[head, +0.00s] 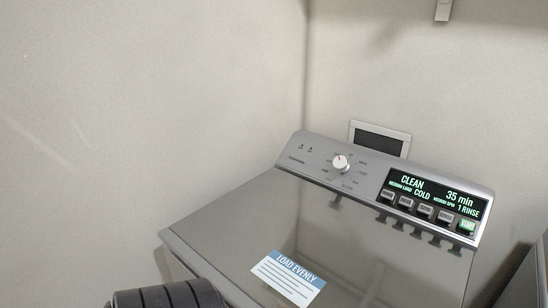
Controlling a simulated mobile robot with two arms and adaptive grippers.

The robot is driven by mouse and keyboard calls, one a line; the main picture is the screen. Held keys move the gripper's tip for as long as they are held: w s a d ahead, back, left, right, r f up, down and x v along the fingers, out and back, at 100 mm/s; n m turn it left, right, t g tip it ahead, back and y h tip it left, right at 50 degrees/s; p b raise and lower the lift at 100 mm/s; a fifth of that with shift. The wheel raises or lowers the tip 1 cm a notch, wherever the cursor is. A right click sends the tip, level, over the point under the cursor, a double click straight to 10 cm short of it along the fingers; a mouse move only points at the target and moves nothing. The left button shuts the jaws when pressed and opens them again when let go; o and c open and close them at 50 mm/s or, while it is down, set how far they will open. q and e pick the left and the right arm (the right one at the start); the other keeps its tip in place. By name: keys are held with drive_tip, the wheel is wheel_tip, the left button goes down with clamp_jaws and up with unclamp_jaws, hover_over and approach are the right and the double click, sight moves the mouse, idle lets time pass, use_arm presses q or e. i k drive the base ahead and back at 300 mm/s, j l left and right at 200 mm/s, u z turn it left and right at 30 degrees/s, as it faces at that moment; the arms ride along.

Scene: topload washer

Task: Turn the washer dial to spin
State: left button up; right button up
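The grey top-load washer (225,228) stands in the corner with its lid shut. Its dial (340,162) is a small round white knob with a red mark near its top, on the sloped control panel (310,148) at the back. Small labels ring the dial but are too small to read. A lit display (433,193) right of the dial reads CLEAN, COLD, 35 min and 1 RINSE. Neither of my grippers shows in the head view, and nothing touches the dial.
Several buttons (424,211) sit below the display. A LOAD EVENLY label (288,278) lies on the lid. A framed wall box (380,139) is behind the panel. Walls close in at left and back. A grey appliance edge (527,280) stands at the right.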

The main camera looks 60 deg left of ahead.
sight(341, 163)
drive_tip(key=u, duration=1.5)
drive_tip(key=j+u, duration=0.4)
drive_tip(key=j, duration=0.15)
drive_tip(key=k, duration=0.05)
